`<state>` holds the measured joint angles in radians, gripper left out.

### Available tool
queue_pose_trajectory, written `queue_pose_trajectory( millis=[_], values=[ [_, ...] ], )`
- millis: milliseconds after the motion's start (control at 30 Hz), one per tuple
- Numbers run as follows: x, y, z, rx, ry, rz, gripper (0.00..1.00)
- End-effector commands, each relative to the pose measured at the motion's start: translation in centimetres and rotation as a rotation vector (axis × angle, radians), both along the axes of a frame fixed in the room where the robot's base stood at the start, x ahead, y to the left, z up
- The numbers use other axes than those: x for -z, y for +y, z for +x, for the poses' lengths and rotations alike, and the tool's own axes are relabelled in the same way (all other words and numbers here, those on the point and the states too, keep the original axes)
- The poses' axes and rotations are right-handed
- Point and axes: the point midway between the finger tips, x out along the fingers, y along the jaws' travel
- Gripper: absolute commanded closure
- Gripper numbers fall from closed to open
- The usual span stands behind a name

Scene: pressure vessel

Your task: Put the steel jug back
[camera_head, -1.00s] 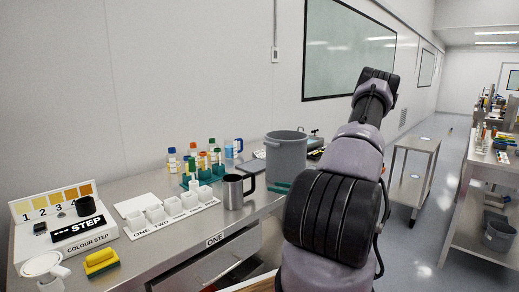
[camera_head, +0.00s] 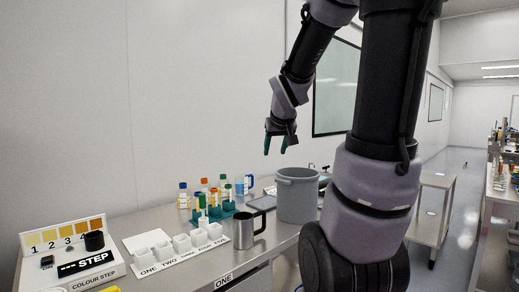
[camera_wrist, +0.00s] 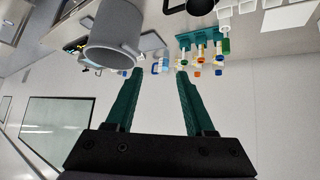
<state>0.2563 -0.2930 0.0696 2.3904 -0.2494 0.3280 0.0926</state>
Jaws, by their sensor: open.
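The steel jug (camera_head: 243,229) stands upright on the steel bench, just right of the white numbered cups and left of the grey bucket. Its handle points right. In the wrist view, part of the dark jug handle (camera_wrist: 174,7) shows at the top edge. My gripper (camera_head: 276,147) is raised well above the bench, over the bottles and bucket, with its fingers pointing down. Its teal fingers are apart and empty in the wrist view (camera_wrist: 160,72). It is not touching the jug.
The grey bucket (camera_head: 297,196) stands right of the jug. White cups (camera_head: 199,239) on a numbered strip stand left. Several capped bottles and a teal rack (camera_head: 214,214) stand behind. A colour-step box (camera_head: 72,255) sits at the far left. A steel cart (camera_head: 429,210) stands beyond my arm.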

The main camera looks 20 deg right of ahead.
Motion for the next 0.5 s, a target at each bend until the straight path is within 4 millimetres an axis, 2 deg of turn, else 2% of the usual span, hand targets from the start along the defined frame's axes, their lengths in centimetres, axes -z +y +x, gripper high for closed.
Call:
queue_pose_trajectory(
  millis=[33,100,200,300,400,500],
  values=[
    [-1.2,2.0,-2.3,0.008,-0.002,0.049,0.46],
    [-2.0,4.4,-5.5,0.023,0.018,0.135,0.46],
    [-2.7,7.7,-9.8,0.022,0.050,0.254,0.46],
    [-2.9,10.1,-13.2,0.009,0.082,0.352,0.46],
    [-3.1,11.7,-15.3,-0.006,0.105,0.417,0.46],
    [-3.1,12.5,-16.4,-0.013,0.119,0.448,0.46]
  ],
)
